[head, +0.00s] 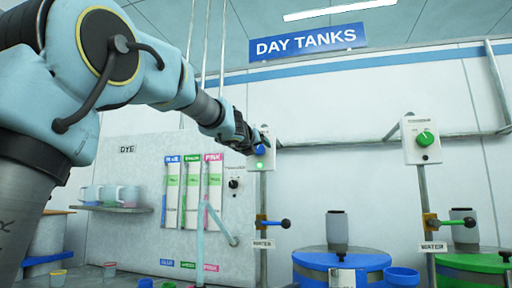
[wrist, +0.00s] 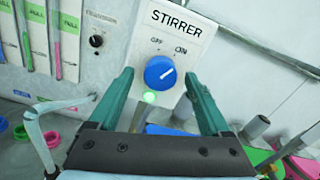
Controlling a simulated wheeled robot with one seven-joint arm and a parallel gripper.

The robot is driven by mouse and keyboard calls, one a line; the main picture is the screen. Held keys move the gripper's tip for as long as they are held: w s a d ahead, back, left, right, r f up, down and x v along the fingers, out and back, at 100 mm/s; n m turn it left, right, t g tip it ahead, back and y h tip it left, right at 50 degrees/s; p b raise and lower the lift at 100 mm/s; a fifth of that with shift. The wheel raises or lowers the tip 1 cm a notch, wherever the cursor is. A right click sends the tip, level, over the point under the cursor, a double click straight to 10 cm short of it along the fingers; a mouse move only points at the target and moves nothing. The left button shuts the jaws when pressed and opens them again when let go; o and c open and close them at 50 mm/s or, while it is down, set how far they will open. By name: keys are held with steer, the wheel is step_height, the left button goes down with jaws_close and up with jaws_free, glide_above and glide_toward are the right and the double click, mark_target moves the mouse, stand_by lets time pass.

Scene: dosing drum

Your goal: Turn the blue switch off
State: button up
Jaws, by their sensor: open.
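The blue switch (wrist: 160,73) is a round knob on a white plate marked STIRRER, with OFF at upper left and ON at upper right. Its white pointer mark is turned to the upper right, towards ON. A green lamp (wrist: 149,97) glows below it. My gripper (wrist: 159,77) is open, with one teal finger on each side of the knob and visible gaps between. I cannot tell how far the fingertips are from the plate. In the head view the blue switch (head: 261,150) is partly hidden by my gripper (head: 255,138).
A similar box with a green knob (head: 425,138) stands to the right. Below are a blue drum (head: 340,262), a water valve with a blue handle (head: 273,223) and a pipe. A dye panel with coloured tubes (head: 193,195) and a black knob (head: 233,184) are left.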

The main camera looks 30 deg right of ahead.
steer(key=shift+w+d, duration=0.3)
steer(key=shift+w, duration=0.05)
jaws_close()
stand_by(0.6)
